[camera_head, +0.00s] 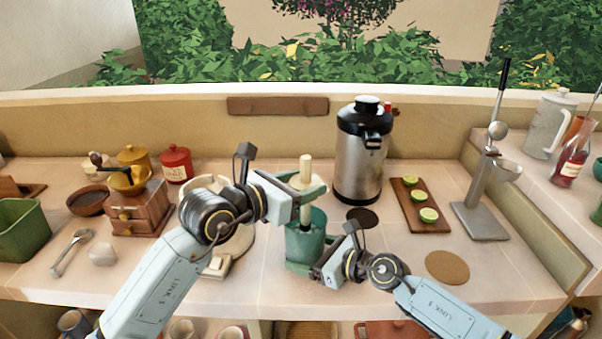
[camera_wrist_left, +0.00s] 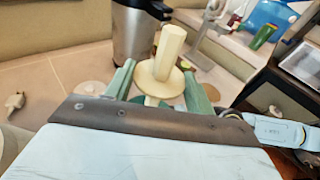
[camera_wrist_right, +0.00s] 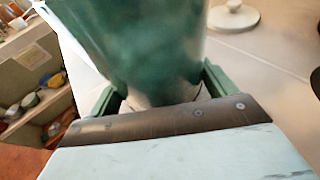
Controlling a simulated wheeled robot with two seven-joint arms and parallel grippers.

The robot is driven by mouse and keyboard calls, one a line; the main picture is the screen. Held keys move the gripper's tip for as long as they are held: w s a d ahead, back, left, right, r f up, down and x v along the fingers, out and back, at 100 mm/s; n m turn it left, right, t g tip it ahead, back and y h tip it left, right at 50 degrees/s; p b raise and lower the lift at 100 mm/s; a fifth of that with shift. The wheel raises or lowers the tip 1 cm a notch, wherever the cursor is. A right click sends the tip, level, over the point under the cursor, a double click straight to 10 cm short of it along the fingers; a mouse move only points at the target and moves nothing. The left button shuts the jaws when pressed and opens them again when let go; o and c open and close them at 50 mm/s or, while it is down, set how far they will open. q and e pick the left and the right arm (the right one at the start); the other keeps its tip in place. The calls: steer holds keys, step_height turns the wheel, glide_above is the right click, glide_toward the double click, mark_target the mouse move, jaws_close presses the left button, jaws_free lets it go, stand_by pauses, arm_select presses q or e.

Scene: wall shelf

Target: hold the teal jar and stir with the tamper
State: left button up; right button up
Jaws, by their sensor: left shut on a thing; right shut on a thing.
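The teal jar (camera_head: 306,240) stands on the counter in the middle of the head view, and it fills the top of the right wrist view (camera_wrist_right: 145,45). My right gripper (camera_head: 312,268) is shut on the jar low on its side, with its green fingers either side of it (camera_wrist_right: 160,95). The cream tamper (camera_head: 305,172) stands upright above the jar; its handle and round disc show in the left wrist view (camera_wrist_left: 168,58). My left gripper (camera_head: 308,190) is shut on the tamper above the jar's mouth. The tamper's lower end is hidden.
A steel urn (camera_head: 361,160) stands close behind the jar. A board with cut limes (camera_head: 420,205) and a lever press (camera_head: 482,215) are to the right. A wooden grinder (camera_head: 138,212), red jar (camera_head: 175,164) and spoon (camera_head: 72,252) are to the left.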

mark_target(305, 241)
arm_select(q)
steer(key=shift+f, duration=2.5)
